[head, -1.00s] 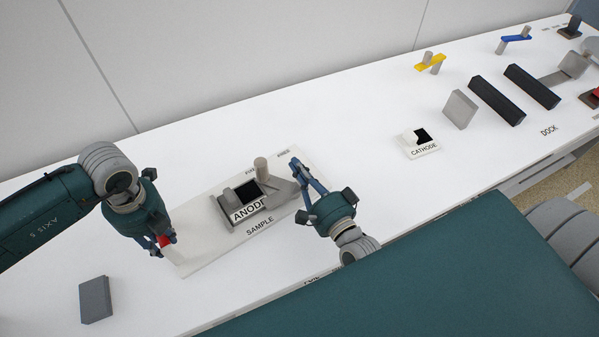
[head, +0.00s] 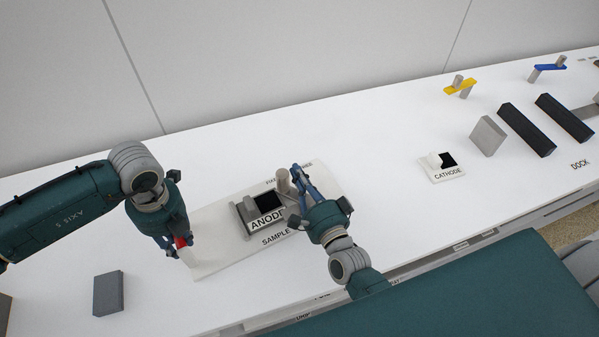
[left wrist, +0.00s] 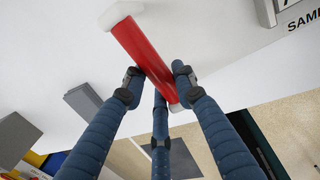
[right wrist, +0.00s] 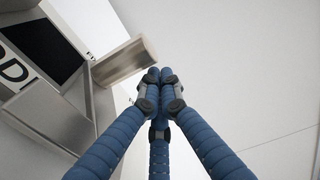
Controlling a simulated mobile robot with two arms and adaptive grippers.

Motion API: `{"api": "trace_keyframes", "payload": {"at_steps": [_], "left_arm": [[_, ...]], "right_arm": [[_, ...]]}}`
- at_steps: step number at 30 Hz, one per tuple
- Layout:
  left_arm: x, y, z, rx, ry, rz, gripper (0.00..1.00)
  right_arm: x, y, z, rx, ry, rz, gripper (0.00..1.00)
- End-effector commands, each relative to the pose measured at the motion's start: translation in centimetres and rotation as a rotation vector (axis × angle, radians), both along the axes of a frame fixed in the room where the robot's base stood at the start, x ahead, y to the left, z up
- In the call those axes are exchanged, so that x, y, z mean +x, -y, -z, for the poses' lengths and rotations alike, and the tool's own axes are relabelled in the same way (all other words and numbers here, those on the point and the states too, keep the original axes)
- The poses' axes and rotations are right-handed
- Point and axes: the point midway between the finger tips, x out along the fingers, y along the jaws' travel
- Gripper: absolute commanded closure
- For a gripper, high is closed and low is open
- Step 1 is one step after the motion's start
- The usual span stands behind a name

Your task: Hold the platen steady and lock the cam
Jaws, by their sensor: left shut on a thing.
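The pale platen (head: 215,245), marked SAMPLE, lies on the white table and carries the grey ANODE fixture (head: 243,216) with a dark square recess. A red handle (head: 181,241) is at the platen's left end. My left gripper (left wrist: 160,84) is shut on this red handle (left wrist: 143,55), fingers on both sides. A grey cylindrical post (head: 283,181), which looks like the cam's handle, stands at the fixture's right. My right gripper (head: 297,174) is beside the post, fingertips together and empty. In the right wrist view the post (right wrist: 122,62) is just left of the fingertips; contact is unclear.
A grey block (head: 108,293) lies at the front left. The CATHODE piece (head: 442,170), a grey plate (head: 487,136) and black bars (head: 527,130) are to the right. Yellow (head: 460,87) and blue (head: 548,67) levers stand behind. The table's back middle is clear.

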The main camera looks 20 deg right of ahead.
Motion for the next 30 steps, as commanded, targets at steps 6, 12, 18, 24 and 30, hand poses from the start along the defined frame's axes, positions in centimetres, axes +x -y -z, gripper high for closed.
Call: {"api": "trace_keyframes", "payload": {"at_steps": [6, 12, 18, 24, 30], "left_arm": [[0.1, 0.1, -0.1, -0.002, 0.001, 0.001, 1.0], [0.1, 0.2, -0.1, -0.005, 0.002, 0.001, 1.0], [0.1, 0.3, -0.1, -0.006, 0.004, 0.001, 1.0], [0.1, 0.2, -0.1, -0.005, 0.003, 0.001, 1.0], [0.1, 0.1, -0.1, -0.003, 0.001, 0.001, 1.0]], "right_arm": [[-0.7, -1.3, 0.0, 0.0, -0.001, -0.001, 1.0], [-0.7, -1.5, 0.0, 0.001, -0.002, -0.004, 1.0], [-0.1, -0.4, 0.0, -0.001, 0.0, -0.004, 1.0], [0.2, 2.7, 0.3, -0.003, -0.006, 0.0, 1.0], [-4.6, 3.3, 0.2, -0.001, -0.005, 0.002, 1.0]]}}
